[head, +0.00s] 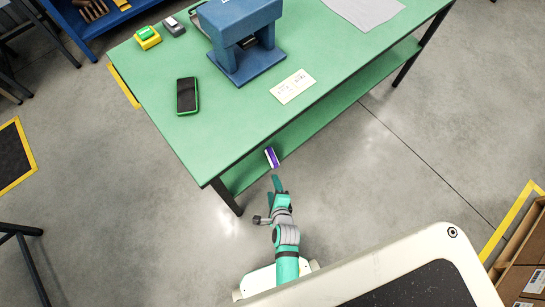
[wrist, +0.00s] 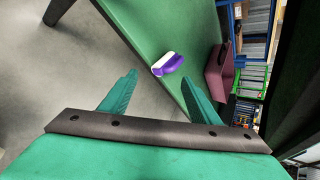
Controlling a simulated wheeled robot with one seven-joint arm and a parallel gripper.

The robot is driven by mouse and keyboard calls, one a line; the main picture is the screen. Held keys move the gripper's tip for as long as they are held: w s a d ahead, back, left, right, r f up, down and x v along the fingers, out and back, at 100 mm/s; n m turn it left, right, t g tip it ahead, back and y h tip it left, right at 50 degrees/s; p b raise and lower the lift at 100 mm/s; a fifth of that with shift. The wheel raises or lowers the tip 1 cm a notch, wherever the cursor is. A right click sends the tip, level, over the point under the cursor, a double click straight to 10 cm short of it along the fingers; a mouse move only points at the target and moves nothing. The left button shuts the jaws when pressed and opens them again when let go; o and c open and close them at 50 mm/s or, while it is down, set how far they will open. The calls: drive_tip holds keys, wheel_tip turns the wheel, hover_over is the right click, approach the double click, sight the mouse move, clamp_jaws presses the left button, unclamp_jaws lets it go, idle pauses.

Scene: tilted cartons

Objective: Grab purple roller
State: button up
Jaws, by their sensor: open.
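The purple roller (head: 272,157), purple and white, lies on the green lower shelf (head: 319,124) of the workbench, near its front edge. In the wrist view the roller (wrist: 167,66) shows ahead of and roughly between the fingertips, close to the shelf edge. My gripper (head: 275,184) is open and empty, just in front of the shelf and apart from the roller. Its two teal fingers (wrist: 159,78) are spread in the wrist view. The green tabletop (head: 215,125) overhangs the shelf above the roller.
A dark table leg (head: 226,196) stands left of my gripper. A dark red box (wrist: 220,72) shows beyond the roller in the wrist view. The tabletop holds a phone (head: 187,96), a blue press (head: 240,45) and a paper card (head: 293,87).

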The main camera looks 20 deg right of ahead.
drive_tip(key=w+d+f+m, duration=0.3)
drive_tip(key=w+m, duration=0.2)
drive_tip(key=w, duration=0.1)
drive_tip(key=m+g+y, duration=0.1)
drive_tip(key=m+y, duration=0.1)
drive_tip(key=m, duration=0.5)
approach(270, 151)
drive_tip(key=f, duration=0.3)
drive_tip(key=shift+w+d+f, duration=0.25)
drive_tip(key=shift+w+f, duration=0.05)
drive_tip(key=shift+w, duration=0.1)
drive_tip(key=shift+x, duration=5.3)
drive_tip(key=shift+w+r, duration=0.15)
drive_tip(key=shift+w, duration=0.05)
drive_tip(key=c, duration=1.2)
